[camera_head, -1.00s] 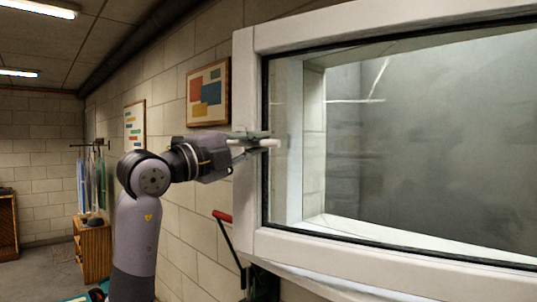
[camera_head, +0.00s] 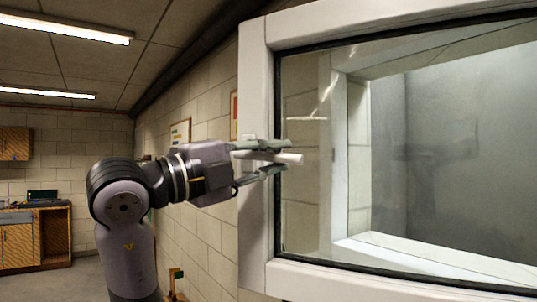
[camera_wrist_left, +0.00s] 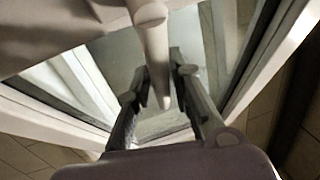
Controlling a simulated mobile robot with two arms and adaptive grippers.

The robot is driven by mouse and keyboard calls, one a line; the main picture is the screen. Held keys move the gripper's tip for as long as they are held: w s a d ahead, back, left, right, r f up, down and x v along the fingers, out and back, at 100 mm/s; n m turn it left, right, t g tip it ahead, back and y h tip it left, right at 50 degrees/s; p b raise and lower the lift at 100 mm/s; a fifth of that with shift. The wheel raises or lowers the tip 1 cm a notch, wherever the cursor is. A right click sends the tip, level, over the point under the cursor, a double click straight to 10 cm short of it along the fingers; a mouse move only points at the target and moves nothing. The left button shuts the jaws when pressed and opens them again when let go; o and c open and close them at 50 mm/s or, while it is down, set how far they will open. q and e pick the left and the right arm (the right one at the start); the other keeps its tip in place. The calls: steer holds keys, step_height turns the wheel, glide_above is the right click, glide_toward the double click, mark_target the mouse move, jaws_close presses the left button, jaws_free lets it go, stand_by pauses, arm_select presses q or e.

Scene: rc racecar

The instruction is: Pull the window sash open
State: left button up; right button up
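The window sash (camera_head: 256,230) is a white frame around a glass pane, and a gap shows behind it to the inner white frame. A pale bar handle (camera_head: 288,157) sticks out at the sash's left side. My left gripper (camera_head: 275,157) has a finger above and a finger below the handle. In the left wrist view, the handle (camera_wrist_left: 158,60) runs between the two fingers (camera_wrist_left: 161,85), which are close on it; finger contact is hard to make out. My right gripper is not in view.
A block wall (camera_head: 205,235) runs along the left of the window, with framed pictures partly hidden by the arm and sash. A wooden cabinet (camera_head: 52,235) stands at the far left.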

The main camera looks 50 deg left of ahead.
arm_select(q)
steer(key=shift+o, duration=1.3)
steer(key=shift+w+a, duration=0.1)
steer(key=shift+w, duration=0.05)
steer(key=shift+r, duration=0.1)
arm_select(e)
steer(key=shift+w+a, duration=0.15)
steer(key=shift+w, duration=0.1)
arm_select(q)
steer(key=shift+s, duration=0.2)
steer(key=shift+s, duration=0.1)
steer(key=v, duration=1.1)
steer(key=shift+s, duration=0.35)
